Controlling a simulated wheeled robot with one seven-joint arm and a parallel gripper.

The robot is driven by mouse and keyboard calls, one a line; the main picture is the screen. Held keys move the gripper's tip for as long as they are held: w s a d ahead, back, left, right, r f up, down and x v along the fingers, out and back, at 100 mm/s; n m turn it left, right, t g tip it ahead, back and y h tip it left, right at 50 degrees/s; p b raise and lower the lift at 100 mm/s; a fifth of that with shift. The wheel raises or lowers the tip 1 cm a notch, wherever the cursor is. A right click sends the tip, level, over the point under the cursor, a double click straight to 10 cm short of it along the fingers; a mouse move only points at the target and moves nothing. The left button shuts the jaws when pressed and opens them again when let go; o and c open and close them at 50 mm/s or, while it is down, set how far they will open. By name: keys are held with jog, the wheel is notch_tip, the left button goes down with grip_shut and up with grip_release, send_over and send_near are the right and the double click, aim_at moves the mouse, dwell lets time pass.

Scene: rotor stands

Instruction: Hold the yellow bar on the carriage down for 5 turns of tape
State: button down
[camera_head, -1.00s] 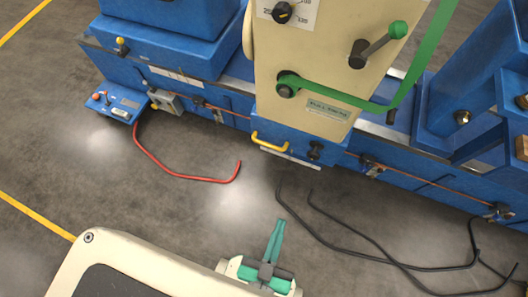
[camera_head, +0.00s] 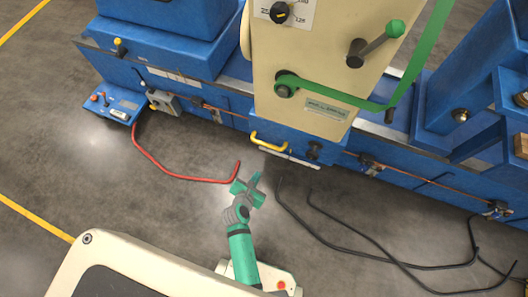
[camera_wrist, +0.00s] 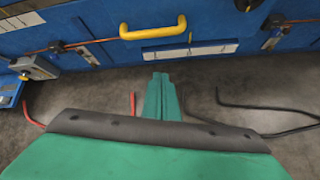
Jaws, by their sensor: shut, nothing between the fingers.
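The yellow bar (camera_head: 268,142) is a handle on the blue lower front of the carriage (camera_head: 302,75), which has a cream upper body. A green tape (camera_head: 335,92) runs from a roller on the carriage up to the right. My gripper (camera_head: 255,181) is in front of and below the bar, apart from it. In the wrist view the bar (camera_wrist: 153,29) lies ahead of my gripper (camera_wrist: 160,78), with a clear gap between. The teal fingers are shut together and empty.
A red hose (camera_head: 185,177) lies on the floor at left, close to my gripper. Black cables (camera_head: 345,238) lie on the floor at right. The blue machine bed (camera_head: 215,105) runs behind, with a small control box (camera_head: 113,104) at its left.

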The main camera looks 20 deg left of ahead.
jog(key=w+a+n, duration=0.2)
jog(key=n, duration=0.1)
jog(key=shift+w+f+h, duration=0.1)
jog(key=shift+w+h, duration=0.15)
jog(key=shift+h, duration=0.15)
jog(key=w+f, duration=0.5)
jog(key=w, duration=0.6)
jog(key=shift+w+d+f, duration=0.25)
jog(key=shift+w+f, duration=0.05)
jog(key=shift+w, duration=0.05)
